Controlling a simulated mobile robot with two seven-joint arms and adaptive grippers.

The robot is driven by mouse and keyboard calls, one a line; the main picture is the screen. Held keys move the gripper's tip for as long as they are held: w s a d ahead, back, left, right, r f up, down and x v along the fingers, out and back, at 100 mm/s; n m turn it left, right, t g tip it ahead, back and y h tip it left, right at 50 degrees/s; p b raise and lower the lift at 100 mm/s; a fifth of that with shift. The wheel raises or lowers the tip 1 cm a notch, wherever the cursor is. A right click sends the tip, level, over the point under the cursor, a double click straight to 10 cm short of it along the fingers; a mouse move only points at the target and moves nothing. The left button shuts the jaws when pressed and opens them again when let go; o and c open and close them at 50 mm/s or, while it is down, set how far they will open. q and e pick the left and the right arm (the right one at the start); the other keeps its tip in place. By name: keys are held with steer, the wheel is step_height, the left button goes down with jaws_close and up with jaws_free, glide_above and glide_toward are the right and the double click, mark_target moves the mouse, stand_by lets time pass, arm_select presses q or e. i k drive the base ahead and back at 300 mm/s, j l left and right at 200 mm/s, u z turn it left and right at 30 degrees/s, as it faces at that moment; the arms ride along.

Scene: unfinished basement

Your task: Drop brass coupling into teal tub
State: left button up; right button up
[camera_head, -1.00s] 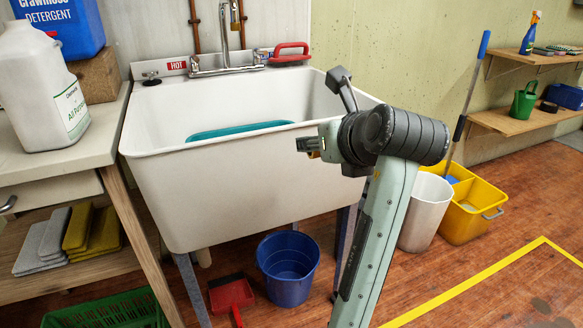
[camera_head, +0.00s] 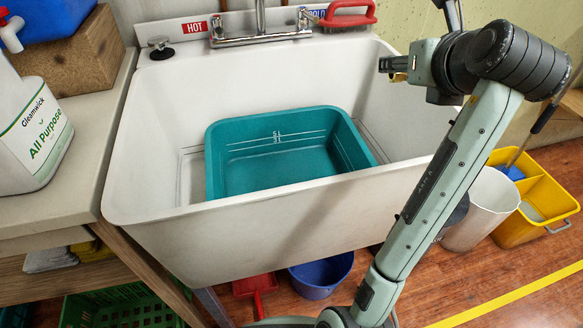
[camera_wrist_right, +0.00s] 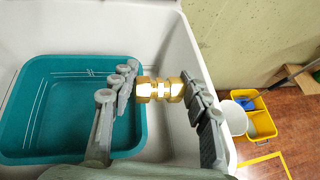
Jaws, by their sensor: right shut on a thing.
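The teal tub (camera_head: 275,168) sits inside the white sink basin in the head view, its inside showing empty. It also shows at the left in the right wrist view (camera_wrist_right: 62,110). My right gripper (camera_head: 393,68) is over the right side of the sink, to the right of the tub and above it. In the right wrist view, its fingers (camera_wrist_right: 160,92) are shut on the brass coupling (camera_wrist_right: 160,90), a hex-shaped fitting lying crosswise between them. In the head view only a small bit of brass shows at the gripper. My left gripper is not in view.
The sink (camera_head: 150,215) has high walls and a tap (camera_head: 261,30) at its back. A red-handled brush (camera_head: 347,14) lies on the back right rim. A white jug (camera_head: 30,135) stands on the counter (camera_head: 88,105) at left. A yellow bucket (camera_head: 520,238) stands right of the sink.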

mark_target(318, 172)
steer(key=u, duration=0.4)
steer(key=k+l+u, duration=0.1)
steer(key=u, duration=0.25)
steer(key=k+u, duration=0.1)
steer(key=u, duration=0.7)
steer(key=k+j, duration=0.1)
steer(key=k, duration=0.45)
steer(key=k+j, duration=0.1)
steer(key=k, duration=0.45)
steer(key=i+l, duration=0.35)
